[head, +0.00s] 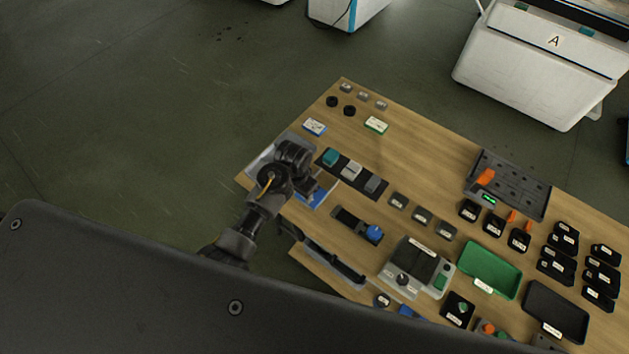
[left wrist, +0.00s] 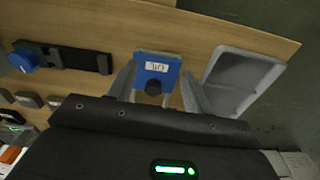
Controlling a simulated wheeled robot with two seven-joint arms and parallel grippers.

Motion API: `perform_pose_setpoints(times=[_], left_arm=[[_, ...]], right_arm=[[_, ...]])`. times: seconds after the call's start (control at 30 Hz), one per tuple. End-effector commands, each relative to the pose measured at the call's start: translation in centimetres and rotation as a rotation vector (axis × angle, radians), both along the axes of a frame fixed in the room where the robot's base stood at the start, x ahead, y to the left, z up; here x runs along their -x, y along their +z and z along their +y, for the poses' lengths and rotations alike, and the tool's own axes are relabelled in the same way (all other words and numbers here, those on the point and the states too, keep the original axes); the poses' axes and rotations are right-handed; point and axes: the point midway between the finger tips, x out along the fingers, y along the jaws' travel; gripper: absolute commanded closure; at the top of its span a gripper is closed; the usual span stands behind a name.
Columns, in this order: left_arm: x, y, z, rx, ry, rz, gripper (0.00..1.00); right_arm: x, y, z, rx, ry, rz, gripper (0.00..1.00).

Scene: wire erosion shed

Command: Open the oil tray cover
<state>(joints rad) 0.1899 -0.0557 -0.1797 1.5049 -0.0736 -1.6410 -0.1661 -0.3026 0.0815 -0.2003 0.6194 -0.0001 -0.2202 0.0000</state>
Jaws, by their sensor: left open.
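In the head view my left gripper (head: 308,188) is over the table's left corner and hides part of the blue cover (head: 318,196). An empty grey open tray (left wrist: 240,80) lies beside the cover. My right gripper is not in view.
A black slotted strip with a blue knob (head: 374,232) and a row of coloured blocks (head: 351,171) lie near the cover. A control box (head: 417,266), a green tray (head: 490,268) and several black bins crowd the table's right. Bare wood (head: 420,150) shows at the back.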

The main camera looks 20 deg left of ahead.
Motion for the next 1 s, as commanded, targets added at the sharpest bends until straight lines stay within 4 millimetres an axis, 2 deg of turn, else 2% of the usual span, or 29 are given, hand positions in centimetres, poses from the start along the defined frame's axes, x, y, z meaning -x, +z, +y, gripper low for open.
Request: perform_pose_setpoints(times=[0.03, 0.1, 0.2, 0.3, 0.43, 0.57, 0.67, 1.0], left_arm=[[-1.7, 1.6, -0.6, -0.003, -0.02, 0.005, 0.49], [-3.5, 3.3, -1.4, -0.01, -0.051, 0.022, 0.49], [-5.3, 5.2, -2.2, -0.021, -0.086, 0.041, 0.49], [-6.1, 6.2, -2.6, -0.027, -0.104, 0.054, 0.49], [-6.4, 6.4, -2.7, -0.029, -0.111, 0.057, 0.49], [-6.3, 5.8, -2.7, -0.03, -0.111, 0.059, 0.49], [-6.3, 4.5, -2.7, -0.031, -0.111, 0.061, 0.49], [-6.3, -1.7, -2.6, -0.03, -0.109, 0.06, 0.49]], right_arm=[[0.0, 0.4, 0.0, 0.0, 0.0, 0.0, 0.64], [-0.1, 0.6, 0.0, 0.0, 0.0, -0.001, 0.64], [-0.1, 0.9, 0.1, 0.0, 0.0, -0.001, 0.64], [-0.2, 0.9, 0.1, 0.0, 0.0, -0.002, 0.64], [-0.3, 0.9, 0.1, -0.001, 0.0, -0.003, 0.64], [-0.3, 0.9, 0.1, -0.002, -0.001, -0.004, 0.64], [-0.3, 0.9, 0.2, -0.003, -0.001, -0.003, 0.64], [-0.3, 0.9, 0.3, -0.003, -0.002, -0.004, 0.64]])
